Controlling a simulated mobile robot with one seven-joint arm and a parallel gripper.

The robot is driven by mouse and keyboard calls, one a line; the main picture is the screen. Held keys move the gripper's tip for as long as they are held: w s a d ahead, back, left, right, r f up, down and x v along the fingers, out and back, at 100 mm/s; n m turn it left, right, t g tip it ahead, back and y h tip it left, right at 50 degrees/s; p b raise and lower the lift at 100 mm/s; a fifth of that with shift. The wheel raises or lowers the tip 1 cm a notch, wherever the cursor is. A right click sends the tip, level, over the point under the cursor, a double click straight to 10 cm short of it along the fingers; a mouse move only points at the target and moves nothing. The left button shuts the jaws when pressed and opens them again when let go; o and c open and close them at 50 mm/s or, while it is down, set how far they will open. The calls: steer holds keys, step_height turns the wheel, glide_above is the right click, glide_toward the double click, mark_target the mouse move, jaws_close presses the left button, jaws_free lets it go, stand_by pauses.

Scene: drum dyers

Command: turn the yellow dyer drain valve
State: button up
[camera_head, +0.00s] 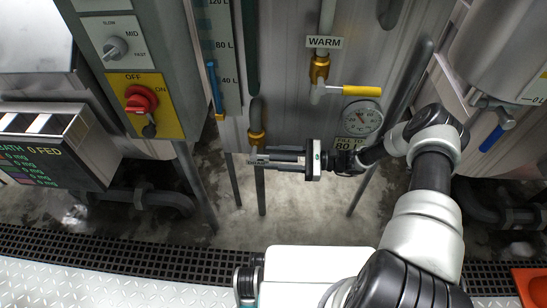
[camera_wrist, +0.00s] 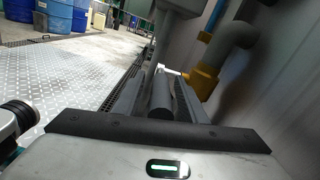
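The drain valve (camera_head: 256,137) is a brass fitting low on the front of the steel drum, on a grey pipe. It also shows in the wrist view as a brass body (camera_wrist: 203,82), with a pale lever joint (camera_wrist: 175,72) beside it. A dark grey rounded handle (camera_wrist: 160,94) reaches from it toward my palm. My gripper (camera_head: 263,158) comes in from the right, level, just below the brass body. It also shows in the wrist view (camera_wrist: 163,82), with one finger on each side of the grey handle, close against it. The exact finger contact is partly hidden.
Above is a WARM valve (camera_head: 319,68) with a yellow lever (camera_head: 362,91), and a round gauge (camera_head: 361,116) near my wrist. A yellow switch plate (camera_head: 146,105) is at the left. A blue-handled valve (camera_head: 491,138) is at the right. A floor grate (camera_head: 130,253) runs in front.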

steer(key=shift+a, duration=0.3)
jaws_close()
steer(key=shift+r, duration=0.1)
